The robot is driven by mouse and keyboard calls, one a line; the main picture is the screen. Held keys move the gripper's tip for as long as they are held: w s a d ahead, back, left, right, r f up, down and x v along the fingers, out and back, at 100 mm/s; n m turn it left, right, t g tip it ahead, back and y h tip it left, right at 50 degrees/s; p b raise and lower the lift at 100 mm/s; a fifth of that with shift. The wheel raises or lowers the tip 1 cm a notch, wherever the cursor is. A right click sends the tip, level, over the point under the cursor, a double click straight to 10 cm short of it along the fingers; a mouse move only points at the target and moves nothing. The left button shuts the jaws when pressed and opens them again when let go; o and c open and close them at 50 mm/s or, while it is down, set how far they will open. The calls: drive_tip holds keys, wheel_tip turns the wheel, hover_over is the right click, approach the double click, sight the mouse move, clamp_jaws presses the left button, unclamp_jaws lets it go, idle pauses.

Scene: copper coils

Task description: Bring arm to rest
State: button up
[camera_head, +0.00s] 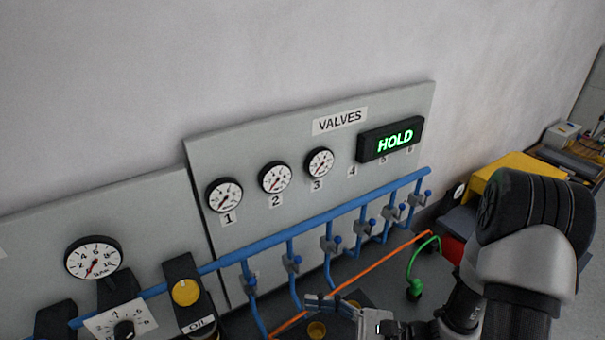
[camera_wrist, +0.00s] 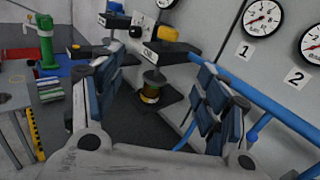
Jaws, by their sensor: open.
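My gripper (camera_head: 335,308) is at the bottom centre of the head view, in front of the valve panel and below the blue pipes. Beyond the gap a copper-coloured coil (camera_wrist: 151,91) stands on a dark surface, apart from the fingers. In the head view two small copper-coloured round things, one of them (camera_head: 317,329), show near my gripper, partly hidden.
The valve panel (camera_head: 260,150) carries gauges and a green HOLD display (camera_head: 391,140). The blue pipe (camera_head: 330,215) with several valves runs close to my gripper. A yellow box (camera_head: 515,167) stands at right.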

drive_tip(key=s+a+f+n+g+h+b, duration=0.2)
drive_tip(key=s+f+n+g+h+b, duration=0.1)
drive_tip(key=s+n+g+h+b, duration=0.65)
drive_tip(key=d+n+t+h+b, duration=0.8)
drive_tip(key=d+n+t, duration=0.2)
drive_tip(key=d, duration=0.2)
drive_tip(key=shift+s+f+t, duration=0.35)
drive_tip(key=shift+s+f, duration=0.05)
drive_tip(key=shift+f, duration=0.05)
